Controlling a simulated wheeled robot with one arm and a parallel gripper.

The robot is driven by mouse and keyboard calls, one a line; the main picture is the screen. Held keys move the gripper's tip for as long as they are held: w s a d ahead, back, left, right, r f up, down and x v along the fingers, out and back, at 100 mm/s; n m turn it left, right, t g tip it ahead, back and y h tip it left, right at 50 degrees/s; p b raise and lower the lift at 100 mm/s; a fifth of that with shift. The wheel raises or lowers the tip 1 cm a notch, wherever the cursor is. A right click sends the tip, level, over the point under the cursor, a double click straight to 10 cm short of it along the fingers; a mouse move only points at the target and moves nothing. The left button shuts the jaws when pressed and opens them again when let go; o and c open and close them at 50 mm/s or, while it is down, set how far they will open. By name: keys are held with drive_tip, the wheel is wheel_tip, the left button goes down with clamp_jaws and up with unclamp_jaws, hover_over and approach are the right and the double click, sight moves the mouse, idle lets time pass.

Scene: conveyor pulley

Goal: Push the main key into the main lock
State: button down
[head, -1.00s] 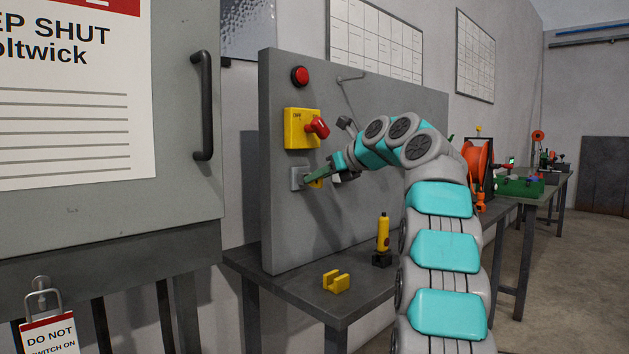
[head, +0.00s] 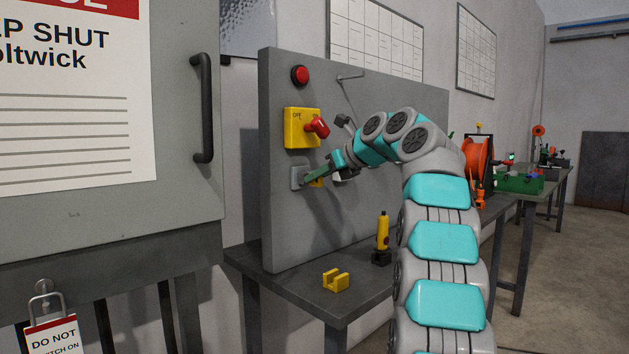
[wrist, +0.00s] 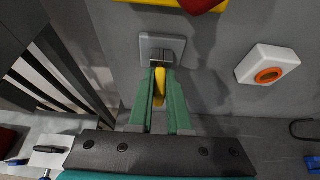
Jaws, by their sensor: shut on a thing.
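The main lock (head: 297,178) is a light grey plate on the grey panel, below the yellow switch box. It also shows in the wrist view (wrist: 147,47), straight ahead of the fingers. My gripper (head: 312,175) is at the lock, its green fingers reaching to the plate. In the wrist view the fingers (wrist: 160,72) are shut on the main key (wrist: 160,85), whose yellow part shows between them. A dark metal part lies at the fingertips against the plate. The fingers hide how deep the key sits.
A yellow switch box (head: 301,128) with a red knob sits just above the lock, and a red button (head: 299,75) is higher. A white block with an orange ring (wrist: 268,66) is to the right.

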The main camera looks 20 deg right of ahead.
drive_tip(key=shift+w+f, duration=0.1)
drive_tip(key=shift+f, duration=0.1)
drive_tip(key=c, duration=0.8)
unclamp_jaws()
drive_tip(key=shift+w+a, duration=0.1)
drive_tip(key=shift+r, duration=0.1)
drive_tip(key=shift+v, duration=3.9)
